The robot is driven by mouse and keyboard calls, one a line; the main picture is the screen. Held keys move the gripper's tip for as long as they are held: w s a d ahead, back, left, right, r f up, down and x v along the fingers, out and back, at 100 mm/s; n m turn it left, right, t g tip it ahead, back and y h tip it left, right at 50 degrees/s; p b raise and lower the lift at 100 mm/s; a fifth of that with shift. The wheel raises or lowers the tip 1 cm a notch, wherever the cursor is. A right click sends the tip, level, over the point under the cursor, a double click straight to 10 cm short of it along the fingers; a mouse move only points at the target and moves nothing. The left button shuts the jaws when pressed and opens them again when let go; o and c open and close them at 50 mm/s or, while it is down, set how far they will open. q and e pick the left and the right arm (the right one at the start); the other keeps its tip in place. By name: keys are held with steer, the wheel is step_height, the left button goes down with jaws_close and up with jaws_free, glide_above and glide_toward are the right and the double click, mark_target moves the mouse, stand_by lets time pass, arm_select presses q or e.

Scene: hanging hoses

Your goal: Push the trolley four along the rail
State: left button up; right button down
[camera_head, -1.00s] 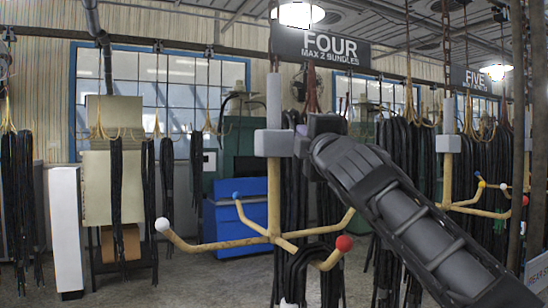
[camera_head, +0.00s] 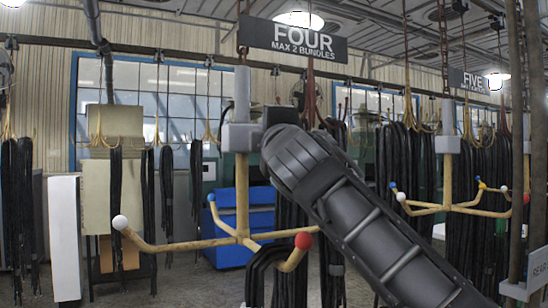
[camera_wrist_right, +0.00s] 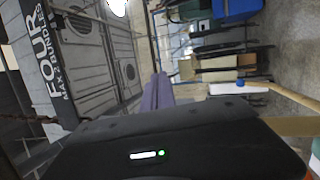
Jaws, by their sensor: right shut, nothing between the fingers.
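Trolley four hangs from the rail under the FOUR sign (camera_head: 292,40). Its grey block (camera_head: 238,138) sits on a tan post (camera_head: 242,190), with curved arms ending in white, blue and red balls; a black hose bundle (camera_head: 262,275) hangs on one arm. My right arm comes in from the right, and its wrist end is at the right side of the grey block. The arm hides the gripper fingers in the head view, so contact cannot be told. In the right wrist view my right gripper (camera_wrist_right: 157,92) shows purple fingers shut together, empty. My left gripper is not in view.
A blue bin (camera_head: 228,255) stands behind trolley four. A white panel (camera_head: 64,240) and several hanging hoses are at left. Upright posts (camera_head: 515,150) stand at right.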

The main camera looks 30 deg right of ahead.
mark_target(238, 123)
steer(key=shift+a, duration=2.9)
steer(key=a+p, duration=0.2)
steer(key=a, duration=1.2)
steer(key=shift+p, duration=0.35)
